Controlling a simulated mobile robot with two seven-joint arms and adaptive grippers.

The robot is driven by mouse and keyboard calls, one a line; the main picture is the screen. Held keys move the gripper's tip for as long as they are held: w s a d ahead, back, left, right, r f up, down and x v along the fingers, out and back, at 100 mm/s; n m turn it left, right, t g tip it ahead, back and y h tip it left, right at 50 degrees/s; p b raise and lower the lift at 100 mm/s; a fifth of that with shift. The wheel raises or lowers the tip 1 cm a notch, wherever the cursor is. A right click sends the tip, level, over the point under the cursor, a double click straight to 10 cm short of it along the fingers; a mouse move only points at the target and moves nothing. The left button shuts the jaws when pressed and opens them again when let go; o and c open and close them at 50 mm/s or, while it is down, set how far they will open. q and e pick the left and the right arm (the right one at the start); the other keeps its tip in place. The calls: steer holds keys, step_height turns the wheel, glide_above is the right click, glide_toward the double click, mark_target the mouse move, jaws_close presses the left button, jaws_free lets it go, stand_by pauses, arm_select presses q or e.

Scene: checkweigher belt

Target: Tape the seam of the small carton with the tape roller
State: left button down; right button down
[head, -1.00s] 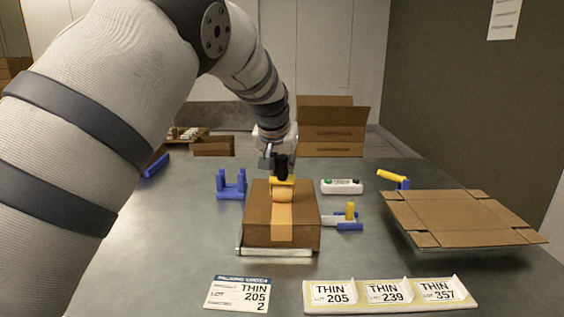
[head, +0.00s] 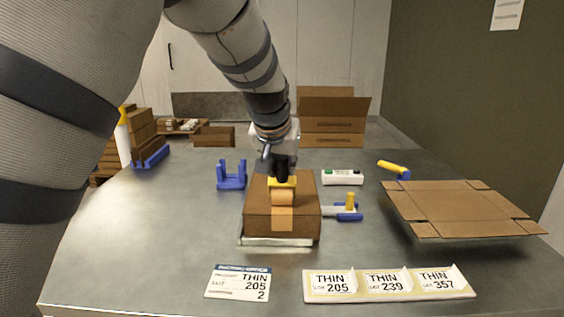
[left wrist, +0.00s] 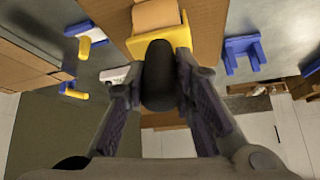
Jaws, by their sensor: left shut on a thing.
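The small brown carton (head: 257,222) stands on a pale plate (head: 262,241) in the middle of the table. A tan tape strip (head: 283,220) runs down its near face. My left gripper (head: 280,168) is shut on the black handle of the tape roller, above the carton. The roller's yellow frame (head: 275,183) and tan tape roll (head: 283,197) are over the carton's top; contact is hard to tell. In the left wrist view the fingers (left wrist: 158,88) flank the black handle, and the carton (left wrist: 205,22) lies beyond. My right gripper is not in view.
A blue stand (head: 231,178) is left of the carton. A blue-and-yellow tool (head: 348,212) and a white device (head: 342,178) are to its right. A flat cardboard blank (head: 460,208) lies far right, a yellow-handled tool (head: 392,167) behind it. Label cards (head: 238,282) lie in front.

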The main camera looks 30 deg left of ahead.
arm_select(q)
steer(key=shift+s+d, duration=0.5)
steer(key=shift+s, duration=0.3)
steer(key=shift+r, duration=3.55)
